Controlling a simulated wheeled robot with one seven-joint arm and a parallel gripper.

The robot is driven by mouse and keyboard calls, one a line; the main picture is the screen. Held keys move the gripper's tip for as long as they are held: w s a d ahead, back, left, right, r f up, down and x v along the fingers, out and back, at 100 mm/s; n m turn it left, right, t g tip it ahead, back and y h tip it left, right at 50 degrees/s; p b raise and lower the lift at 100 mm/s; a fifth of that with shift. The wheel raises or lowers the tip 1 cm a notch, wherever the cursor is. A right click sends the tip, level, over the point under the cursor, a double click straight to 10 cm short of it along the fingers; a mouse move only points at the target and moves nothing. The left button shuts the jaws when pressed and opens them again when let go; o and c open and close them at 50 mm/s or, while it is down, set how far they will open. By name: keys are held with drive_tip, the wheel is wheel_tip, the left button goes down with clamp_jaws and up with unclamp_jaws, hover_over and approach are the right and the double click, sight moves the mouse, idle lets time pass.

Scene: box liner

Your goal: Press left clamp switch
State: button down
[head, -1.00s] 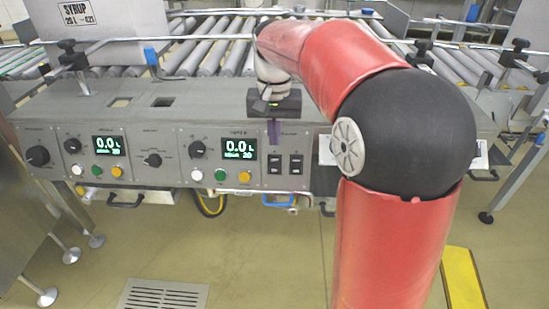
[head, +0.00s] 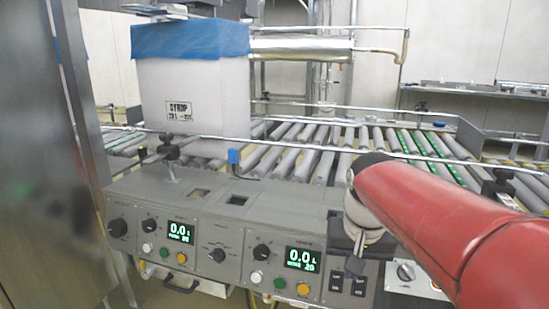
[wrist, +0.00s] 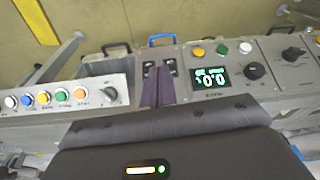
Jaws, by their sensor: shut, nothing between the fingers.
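Two black rocker switches sit side by side at the right end of the grey control panel in the head view: the left switch (head: 336,281) and the right switch (head: 360,284). My gripper (head: 353,268) is shut and empty, pointing down close to the tops of the switches. In the wrist view, which sees the panel upside down, the dark purple fingers (wrist: 157,68) are together between the two switches. There the left switch (wrist: 173,66) is on the right and the right switch (wrist: 139,71) is partly hidden. I cannot tell whether the fingers touch the panel.
The panel also has two green displays (head: 303,259), knobs and coloured buttons. A box with a blue liner (head: 190,90) stands on the roller conveyor (head: 290,150) behind. Another row of coloured buttons (wrist: 60,95) lies beside the switches in the wrist view.

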drive_tip(key=s+f+n+t+p, duration=0.1)
drive_tip(key=s+f+n+t, duration=0.1)
drive_tip(key=s, duration=1.1)
drive_tip(key=shift+f+t+p, duration=0.3)
drive_tip(key=shift+f+t, duration=0.2)
drive_tip(key=shift+t, duration=0.2)
drive_tip(key=shift+d+r, duration=0.1)
